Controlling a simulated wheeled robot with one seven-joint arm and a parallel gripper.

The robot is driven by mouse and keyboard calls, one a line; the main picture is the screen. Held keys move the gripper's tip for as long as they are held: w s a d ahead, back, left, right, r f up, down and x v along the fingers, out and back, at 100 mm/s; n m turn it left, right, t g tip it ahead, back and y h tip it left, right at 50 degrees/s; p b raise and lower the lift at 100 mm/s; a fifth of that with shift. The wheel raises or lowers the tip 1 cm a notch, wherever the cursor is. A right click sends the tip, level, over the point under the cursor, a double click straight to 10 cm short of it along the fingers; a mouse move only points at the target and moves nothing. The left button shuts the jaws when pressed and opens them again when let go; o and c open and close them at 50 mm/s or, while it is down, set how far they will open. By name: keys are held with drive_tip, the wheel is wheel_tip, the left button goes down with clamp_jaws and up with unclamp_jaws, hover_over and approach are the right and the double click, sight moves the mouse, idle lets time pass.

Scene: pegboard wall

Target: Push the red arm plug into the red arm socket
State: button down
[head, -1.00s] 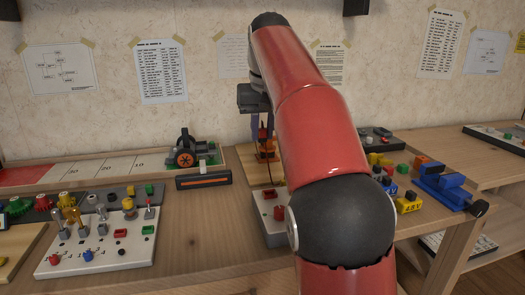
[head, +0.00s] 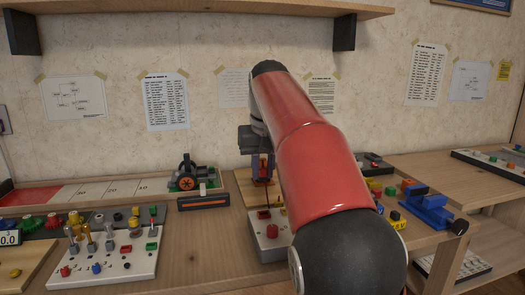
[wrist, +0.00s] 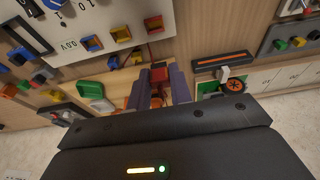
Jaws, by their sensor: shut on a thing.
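My gripper (wrist: 158,88) points down over the back of the bench, its purple fingers shut on the small red plug (wrist: 159,72). In the head view my gripper (head: 262,168) is beside my red arm, behind the white box; the plug is hard to make out there. The white box (head: 258,246) has a red socket-like part (head: 271,231) on top and a dark red part behind it. My arm hides its right side. I cannot tell which of these is the red arm socket. The plug appears apart from the box.
A white panel (head: 105,270) with several metal posts and coloured sockets stands at the left. A black bar with an orange strip (head: 203,200) and a small motor (head: 187,175) are left of my gripper. A blue vise (head: 428,208) stands at the right edge.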

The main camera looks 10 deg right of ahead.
drive_tip(key=shift+s+f+b, duration=0.2)
drive_tip(key=shift+f+b, duration=0.2)
drive_tip(key=shift+f, duration=0.8)
drive_tip(key=shift+s+f+b, duration=0.2)
drive_tip(key=shift+f+b, duration=0.15)
drive_tip(key=shift+f, duration=0.8)
drive_tip(key=shift+s+f+b, duration=0.2)
drive_tip(key=shift+f+b, duration=0.2)
drive_tip(key=shift+f, duration=0.8)
drive_tip(key=shift+f, duration=0.75)
drive_tip(key=c, duration=1.2)
unclamp_jaws()
drive_tip(key=shift+r, duration=0.15)
wheel_tip(320, 180, up, 3)
drive_tip(key=p, duration=0.2)
drive_tip(key=shift+f+p, duration=0.2)
drive_tip(key=shift+p, duration=0.1)
drive_tip(key=shift+r, duration=1.1)
